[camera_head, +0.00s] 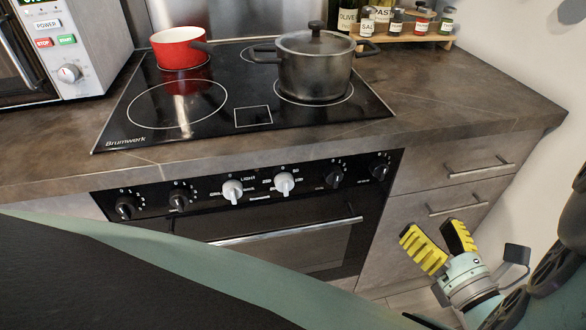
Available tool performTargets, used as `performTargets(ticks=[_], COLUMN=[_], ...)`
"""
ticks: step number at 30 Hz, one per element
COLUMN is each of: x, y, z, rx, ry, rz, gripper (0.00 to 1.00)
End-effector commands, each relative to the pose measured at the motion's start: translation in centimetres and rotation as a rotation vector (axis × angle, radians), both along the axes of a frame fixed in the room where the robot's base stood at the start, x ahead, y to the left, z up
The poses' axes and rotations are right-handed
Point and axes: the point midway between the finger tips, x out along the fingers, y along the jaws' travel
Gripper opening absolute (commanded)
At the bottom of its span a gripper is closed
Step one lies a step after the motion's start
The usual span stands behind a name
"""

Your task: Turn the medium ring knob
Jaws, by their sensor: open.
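The oven's control panel holds a row of knobs. Two black knobs are at the left, the outer left knob (125,208) and the inner left knob (179,200). Two white knobs (232,191) (284,184) are in the middle. Two more black knobs are at the right, the inner right knob (335,178) and the outer right knob (379,168). The labels are too small to tell which is the medium ring knob. My gripper (431,229) is open and empty, with yellow-padded fingers, in front of the drawers right of the oven, apart from every knob.
The oven door handle (290,231) juts out below the knobs. Drawer handles (480,168) (458,208) stick out behind my gripper. The black cooktop (180,128) above bears a red pan (180,48) and a grey lidded pot (315,68). A microwave (85,60) stands at left.

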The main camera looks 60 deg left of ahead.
Motion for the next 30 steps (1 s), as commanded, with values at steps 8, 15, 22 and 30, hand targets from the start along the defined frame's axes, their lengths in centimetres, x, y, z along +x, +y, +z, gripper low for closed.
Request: performTargets(ticks=[8,15,22,30], x=[0.1,0.8,1.8,2.9], y=[0.8,3.4,6.0,9.3], z=[-1.5,-1.4,-1.3,-1.3], rx=[-0.035,-0.032,-0.033,-0.031], ry=[-0.031,-0.033,-0.031,-0.031], rz=[0.009,0.015,0.011,0.012], gripper=[0.69,0.69,0.69,0.69])
